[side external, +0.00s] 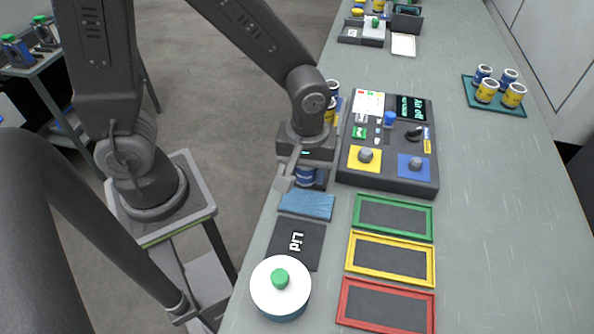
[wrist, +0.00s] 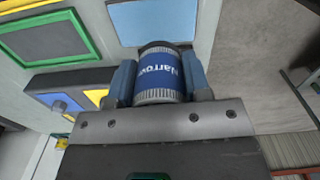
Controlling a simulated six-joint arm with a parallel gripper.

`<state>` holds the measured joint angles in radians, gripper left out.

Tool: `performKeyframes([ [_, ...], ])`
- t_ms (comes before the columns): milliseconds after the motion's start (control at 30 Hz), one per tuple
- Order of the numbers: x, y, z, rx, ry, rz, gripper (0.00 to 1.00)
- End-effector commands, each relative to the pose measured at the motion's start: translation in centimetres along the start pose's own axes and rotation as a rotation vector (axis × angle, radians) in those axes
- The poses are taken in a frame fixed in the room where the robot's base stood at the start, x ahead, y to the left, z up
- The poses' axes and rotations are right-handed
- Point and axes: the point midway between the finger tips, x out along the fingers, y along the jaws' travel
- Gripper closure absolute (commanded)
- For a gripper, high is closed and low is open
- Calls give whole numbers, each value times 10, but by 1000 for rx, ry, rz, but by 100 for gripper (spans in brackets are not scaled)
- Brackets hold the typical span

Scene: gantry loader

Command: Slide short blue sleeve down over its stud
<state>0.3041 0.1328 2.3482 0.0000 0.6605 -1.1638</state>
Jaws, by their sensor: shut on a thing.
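My gripper (side external: 307,180) is shut on a blue sleeve (wrist: 158,75) with pale ribbed rims and white lettering that reads "Narrow". The sleeve also shows below the jaws in the side view (side external: 305,175), mostly hidden by the gripper. It is left of the dark control panel, close to a light blue mat. A grey stud (side external: 416,163) stands on the panel's blue square (side external: 404,174), to the right of my gripper and bare. Another grey stud (side external: 366,155) stands on the yellow square (side external: 357,165). Both squares also show at the left of the wrist view.
The control panel (side external: 345,176) carries a blue knob, a black knob and a display. The blue mat (side external: 306,205), a "Lid" mat (side external: 280,248), a white-lidded pot (side external: 281,290) and green, yellow and red frames lie nearer. Several cans stand on a teal tray (side external: 497,109).

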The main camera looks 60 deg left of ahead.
Motion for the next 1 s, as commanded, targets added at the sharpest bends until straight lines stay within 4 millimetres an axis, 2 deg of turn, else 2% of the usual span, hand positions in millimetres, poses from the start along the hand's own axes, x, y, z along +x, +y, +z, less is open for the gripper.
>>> performKeyframes([
  [400, -35, 125, -52, -247, 0, 1, 86],
  [600, -50, 176, -72, -371, 0, 0, 86],
  [800, -60, 208, -84, -458, 0, 0, 86],
  [1000, -62, 218, -88, -493, 0, -1, 86],
])
